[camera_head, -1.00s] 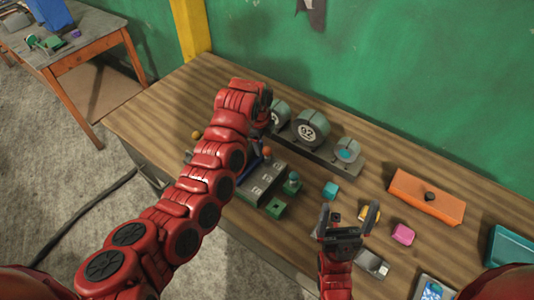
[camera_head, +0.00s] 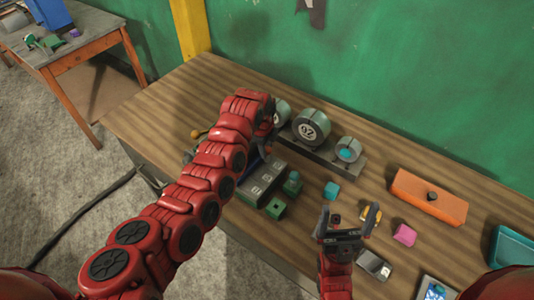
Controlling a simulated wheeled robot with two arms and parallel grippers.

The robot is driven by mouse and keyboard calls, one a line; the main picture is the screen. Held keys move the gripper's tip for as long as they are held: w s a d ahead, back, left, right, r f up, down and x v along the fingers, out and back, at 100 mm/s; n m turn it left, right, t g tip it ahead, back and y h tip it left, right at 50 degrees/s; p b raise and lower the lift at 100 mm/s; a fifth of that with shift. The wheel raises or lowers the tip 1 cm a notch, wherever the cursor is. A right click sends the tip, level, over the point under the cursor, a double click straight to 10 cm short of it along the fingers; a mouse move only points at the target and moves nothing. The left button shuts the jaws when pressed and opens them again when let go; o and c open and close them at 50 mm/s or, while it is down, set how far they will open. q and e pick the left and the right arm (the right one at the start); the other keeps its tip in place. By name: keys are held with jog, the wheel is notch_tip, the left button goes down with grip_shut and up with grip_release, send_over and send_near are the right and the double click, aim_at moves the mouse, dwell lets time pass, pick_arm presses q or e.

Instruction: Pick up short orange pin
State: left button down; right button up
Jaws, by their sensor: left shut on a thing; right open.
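My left arm reaches over a grey block with slots (camera_head: 262,181) on the workbench. My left gripper (camera_head: 266,147) is at the back edge of this block, low and mostly hidden by its own wrist. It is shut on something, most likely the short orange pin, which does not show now. My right gripper (camera_head: 348,215) is open and empty, above the front of the bench, to the right of the block.
A grey stand with round dials (camera_head: 311,126) is behind the block. A yellow knob (camera_head: 196,134) is left of my arm.

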dwell(0.3)
pick_arm(q)
jog(key=shift+r, duration=1.6)
jog(key=shift+s+r, duration=0.1)
jog(key=shift+s, duration=0.2)
jog(key=s+a+r+p, duration=0.1)
jog(key=s+p, duration=0.4)
jog(key=s, duration=1)
jog(key=shift+a+r+p, duration=0.3)
jog(key=shift+a+p, duration=0.1)
jog(key=shift+a, duration=0.45)
